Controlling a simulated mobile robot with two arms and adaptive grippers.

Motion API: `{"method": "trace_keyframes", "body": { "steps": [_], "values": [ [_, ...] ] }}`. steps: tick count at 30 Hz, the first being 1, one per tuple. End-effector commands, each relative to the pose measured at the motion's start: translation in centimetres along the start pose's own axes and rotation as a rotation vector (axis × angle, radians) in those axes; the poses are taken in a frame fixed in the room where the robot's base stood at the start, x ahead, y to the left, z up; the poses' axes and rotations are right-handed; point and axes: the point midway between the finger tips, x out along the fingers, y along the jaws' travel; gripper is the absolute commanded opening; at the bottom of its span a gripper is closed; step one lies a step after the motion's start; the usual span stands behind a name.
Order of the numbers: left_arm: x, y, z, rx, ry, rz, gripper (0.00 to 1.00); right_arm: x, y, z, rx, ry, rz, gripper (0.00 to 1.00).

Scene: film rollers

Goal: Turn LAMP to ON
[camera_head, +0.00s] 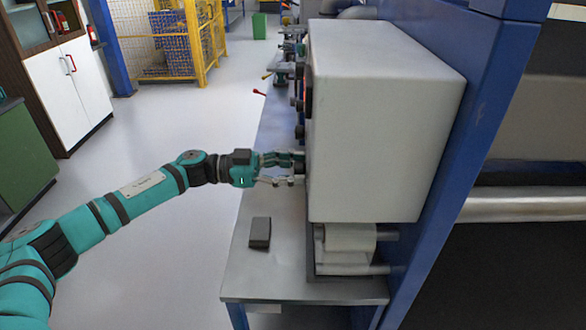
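My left arm reaches in from the left, and my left gripper (293,170) is at the left-facing panel of a large light-grey box (385,125). Its two fingers are apart, one above the other, around or beside a small dark part on the panel. I cannot tell whether they grip it. The panel is seen almost edge-on, so its labels and any LAMP marking cannot be read. A dark round part with red (308,90) sticks out higher on the same panel. My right gripper is not in view.
The box is mounted by a blue frame (440,170) above a grey metal table (262,270). A small dark block (260,232) lies on the table. Red and yellow-handled levers and fittings (285,70) stand farther back. Open floor (190,110) lies to the left.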

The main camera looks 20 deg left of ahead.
Motion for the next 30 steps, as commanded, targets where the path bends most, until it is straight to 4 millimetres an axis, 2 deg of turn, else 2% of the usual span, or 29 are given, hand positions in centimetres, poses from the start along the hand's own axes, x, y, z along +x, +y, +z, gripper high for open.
{"method": "trace_keyframes", "body": {
  "steps": [1,6,8,20,30],
  "values": [
    [0.0,0.0,0.0,0.000,0.000,0.000,0.31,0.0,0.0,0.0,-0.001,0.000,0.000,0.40],
    [0.0,0.0,0.0,0.000,0.000,0.000,0.09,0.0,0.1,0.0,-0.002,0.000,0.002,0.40],
    [0.0,0.0,0.0,0.000,0.000,0.000,0.04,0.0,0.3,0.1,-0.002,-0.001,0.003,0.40],
    [0.0,0.0,0.1,0.089,0.000,0.000,0.04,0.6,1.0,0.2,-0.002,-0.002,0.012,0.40],
    [0.0,0.1,0.3,0.365,0.002,0.000,0.04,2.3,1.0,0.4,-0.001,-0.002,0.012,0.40]
  ]
}}
